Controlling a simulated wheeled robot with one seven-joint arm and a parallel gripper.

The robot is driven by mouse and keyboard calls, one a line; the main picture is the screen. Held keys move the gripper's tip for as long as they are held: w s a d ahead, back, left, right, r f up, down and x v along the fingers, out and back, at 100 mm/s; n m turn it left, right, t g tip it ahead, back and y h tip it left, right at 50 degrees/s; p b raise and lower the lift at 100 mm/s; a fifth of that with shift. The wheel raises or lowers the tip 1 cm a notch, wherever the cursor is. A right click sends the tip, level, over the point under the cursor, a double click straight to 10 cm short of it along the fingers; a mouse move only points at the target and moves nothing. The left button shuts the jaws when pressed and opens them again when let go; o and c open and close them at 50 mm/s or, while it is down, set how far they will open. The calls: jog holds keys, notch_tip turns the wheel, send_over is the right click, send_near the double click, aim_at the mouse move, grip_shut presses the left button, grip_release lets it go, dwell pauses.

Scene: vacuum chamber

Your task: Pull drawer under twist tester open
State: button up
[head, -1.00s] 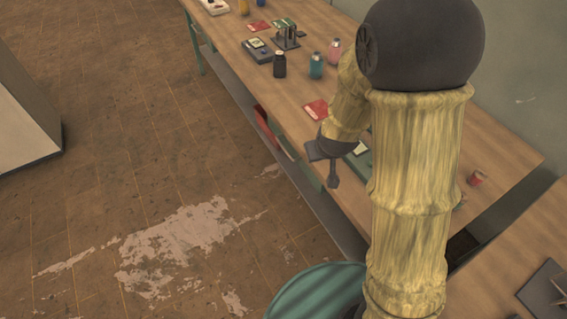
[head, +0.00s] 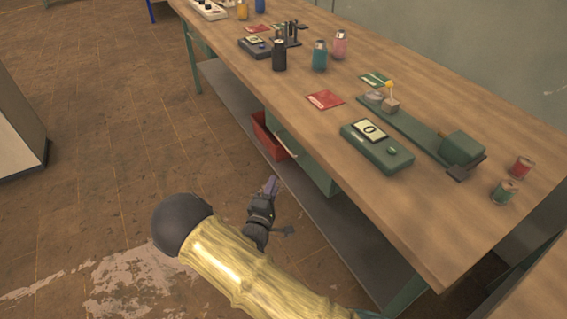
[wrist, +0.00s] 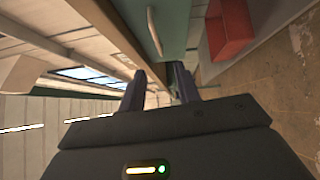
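The twist tester, a long green device (head: 425,135) with a block at its right end, lies on the workbench. Under the bench top is a green drawer (head: 318,173), partly hidden by the table edge. In the wrist view the green drawer front (wrist: 170,25) is at the top, with a pale curved handle (wrist: 154,32). The drawer looks shut. My gripper (head: 271,184) is low in front of the bench, close to the drawer but apart from the handle. In the wrist view my gripper (wrist: 162,80) has its two fingers spread with nothing between them.
A red bin (head: 266,138) stands on the grey lower shelf (head: 335,225), left of the drawer. A green box with a display (head: 377,150), bottles (head: 320,56) and cards stand on the bench top. The brown floor left of the bench is clear.

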jog(key=shift+s+a+f+n+t, duration=0.4)
jog(key=shift+a+n+t, duration=0.1)
jog(key=shift+t, duration=0.1)
jog(key=shift+w, duration=0.1)
jog(key=b+x, duration=0.1)
jog(key=x, duration=1.6)
jog(key=shift+w+f+b, duration=0.15)
jog(key=shift+w+b, duration=0.05)
jog(key=shift+b, duration=0.15)
jog(key=shift+c, duration=0.4)
grip_shut()
